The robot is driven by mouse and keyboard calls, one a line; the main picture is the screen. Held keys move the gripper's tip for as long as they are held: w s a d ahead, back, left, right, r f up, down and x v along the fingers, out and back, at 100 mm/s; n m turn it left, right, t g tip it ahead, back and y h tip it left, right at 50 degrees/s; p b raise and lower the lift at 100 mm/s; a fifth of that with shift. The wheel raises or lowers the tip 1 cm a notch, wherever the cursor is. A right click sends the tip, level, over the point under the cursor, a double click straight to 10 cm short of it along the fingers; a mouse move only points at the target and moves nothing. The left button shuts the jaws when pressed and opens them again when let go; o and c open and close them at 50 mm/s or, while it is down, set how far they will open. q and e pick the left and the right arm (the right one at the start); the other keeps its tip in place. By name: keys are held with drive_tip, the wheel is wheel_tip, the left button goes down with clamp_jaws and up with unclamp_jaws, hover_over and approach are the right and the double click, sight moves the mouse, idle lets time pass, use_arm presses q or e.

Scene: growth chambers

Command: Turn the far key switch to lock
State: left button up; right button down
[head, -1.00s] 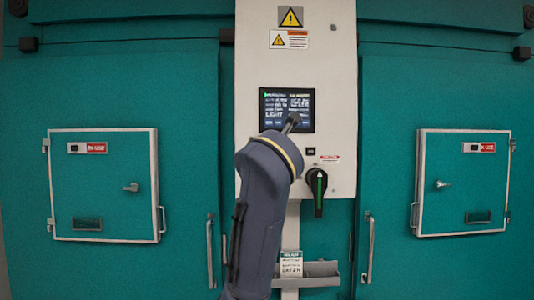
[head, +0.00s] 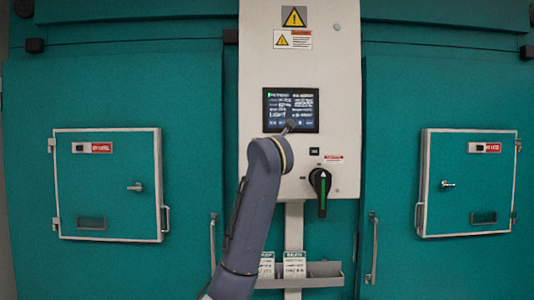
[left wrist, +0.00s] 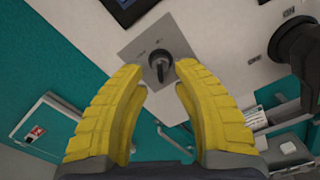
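The key switch (left wrist: 160,66) is a black round knob with a raised grip bar on a grey square plate (left wrist: 145,47), in the left wrist view. It is on the pale control panel (head: 343,80). My left gripper (left wrist: 161,72) has ridged yellow fingers spread apart, with the knob showing between their tips. Nothing is held; whether the fingertips touch the knob or plate cannot be told. In the head view my left arm hides the switch and gripper. My right gripper is not in view.
A black rotary handle with a green mark (head: 321,190) sits right of my arm, below the screen (head: 291,105). A grey tray with cards (head: 325,270) hangs below. Teal chamber doors (head: 195,90) with small hatches (head: 108,200) flank the panel.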

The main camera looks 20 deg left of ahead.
use_arm(q)
drive_tip(key=shift+x, duration=1.6)
drive_tip(key=shift+o, duration=0.3)
clamp_jaws()
